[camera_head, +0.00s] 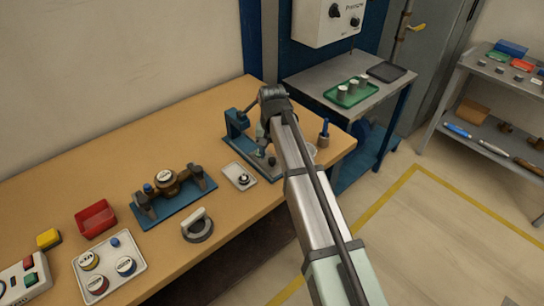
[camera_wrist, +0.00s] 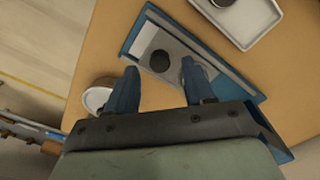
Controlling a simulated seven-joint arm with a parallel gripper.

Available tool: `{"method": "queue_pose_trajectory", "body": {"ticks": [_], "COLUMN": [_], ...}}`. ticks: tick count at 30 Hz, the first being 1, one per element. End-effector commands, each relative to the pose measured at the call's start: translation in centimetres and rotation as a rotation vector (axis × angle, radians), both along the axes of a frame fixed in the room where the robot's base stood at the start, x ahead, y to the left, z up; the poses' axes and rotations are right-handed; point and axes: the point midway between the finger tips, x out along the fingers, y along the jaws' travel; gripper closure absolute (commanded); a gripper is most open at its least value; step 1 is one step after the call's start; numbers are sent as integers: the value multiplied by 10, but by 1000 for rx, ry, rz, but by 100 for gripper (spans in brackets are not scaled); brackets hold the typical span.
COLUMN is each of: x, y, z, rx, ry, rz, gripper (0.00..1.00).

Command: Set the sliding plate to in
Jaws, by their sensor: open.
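The sliding plate (camera_wrist: 143,40) is a light metal strip on a blue base (camera_wrist: 180,32) in the wrist view, with a round dark knob (camera_wrist: 160,61) on it. My gripper (camera_wrist: 159,67) is open, its two blue fingers apart, with the knob showing between the fingertips. I cannot tell whether the fingers reach down around the knob or are above it. In the head view the blue press fixture (camera_head: 236,124) stands near the table's far right corner, and my arm hides much of its base and the plate.
A small grey tray (camera_head: 239,175) with a round part lies left of the fixture; it also shows in the wrist view (camera_wrist: 255,30). A round white dish (camera_wrist: 97,97) is beside the left finger. A blue-handled tool (camera_head: 323,133) stands right of my arm. Bare tabletop (camera_head: 160,135) lies behind.

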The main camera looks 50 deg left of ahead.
Motion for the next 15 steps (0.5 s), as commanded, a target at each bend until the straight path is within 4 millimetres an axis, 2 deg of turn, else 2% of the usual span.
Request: {"method": "queue_pose_trajectory", "body": {"ticks": [6, 15], "x": [0, 0], "y": [0, 0], "z": [-19, -24], "rx": [0, 0], "ry": [0, 0], "rz": [0, 0], "gripper": [47, 47]}}
